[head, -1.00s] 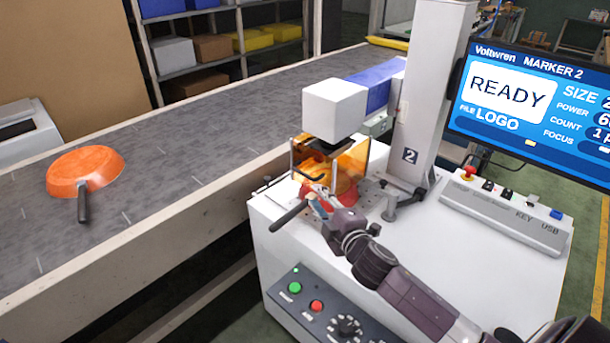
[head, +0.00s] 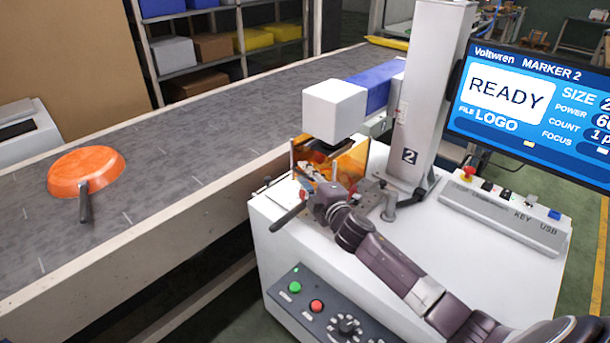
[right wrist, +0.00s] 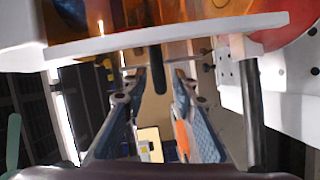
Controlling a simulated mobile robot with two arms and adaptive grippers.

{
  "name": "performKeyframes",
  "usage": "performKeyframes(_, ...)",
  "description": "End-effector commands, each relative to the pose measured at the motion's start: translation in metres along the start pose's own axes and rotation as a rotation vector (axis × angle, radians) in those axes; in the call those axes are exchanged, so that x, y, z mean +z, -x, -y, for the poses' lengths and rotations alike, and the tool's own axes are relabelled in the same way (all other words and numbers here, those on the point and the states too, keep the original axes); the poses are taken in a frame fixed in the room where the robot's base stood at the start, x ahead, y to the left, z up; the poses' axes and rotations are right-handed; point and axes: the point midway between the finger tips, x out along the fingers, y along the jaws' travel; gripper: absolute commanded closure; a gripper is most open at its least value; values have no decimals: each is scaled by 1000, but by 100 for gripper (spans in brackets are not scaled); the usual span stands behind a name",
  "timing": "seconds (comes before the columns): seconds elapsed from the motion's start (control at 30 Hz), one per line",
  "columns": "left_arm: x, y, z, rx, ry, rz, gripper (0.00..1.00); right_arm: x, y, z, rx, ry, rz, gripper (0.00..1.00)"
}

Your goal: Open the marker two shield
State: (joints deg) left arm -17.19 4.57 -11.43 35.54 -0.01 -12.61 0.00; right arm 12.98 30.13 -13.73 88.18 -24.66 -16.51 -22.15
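The marker two shield (head: 352,160) is a translucent orange cover under the machine's white head (head: 334,110). It looks lowered around the work spot; its front is partly hidden by my gripper. The shield also shows as orange panels at the top of the right wrist view (right wrist: 120,14). My right gripper (head: 308,184) is at the shield's front. In the right wrist view its two blue-padded fingers (right wrist: 160,84) are apart, with a dark rounded rod (right wrist: 158,78) between or just beyond the tips. I cannot tell whether they touch it. My left gripper is out of view.
A pan's dark handle (head: 289,216) sticks out left of my gripper; its red body (right wrist: 292,35) shows in the right wrist view. An orange pan (head: 86,170) lies on the conveyor (head: 190,145). The screen (head: 530,100) reads READY. Buttons (head: 316,306) are on the cabinet front.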

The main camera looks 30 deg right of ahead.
Motion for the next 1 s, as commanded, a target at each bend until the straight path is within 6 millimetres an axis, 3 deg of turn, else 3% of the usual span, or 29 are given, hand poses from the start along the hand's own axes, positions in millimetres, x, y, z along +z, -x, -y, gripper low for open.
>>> performKeyframes(0.2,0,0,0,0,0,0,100,0,0,0,0,0,0,74)
performKeyframes(0.43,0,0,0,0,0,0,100,0,0,0,0,-1,0,99)
performKeyframes(0.83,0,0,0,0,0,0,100,0,0,0,-1,-1,0,100)
performKeyframes(1.0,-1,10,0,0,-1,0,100,-2,1,-11,0,-1,0,100)
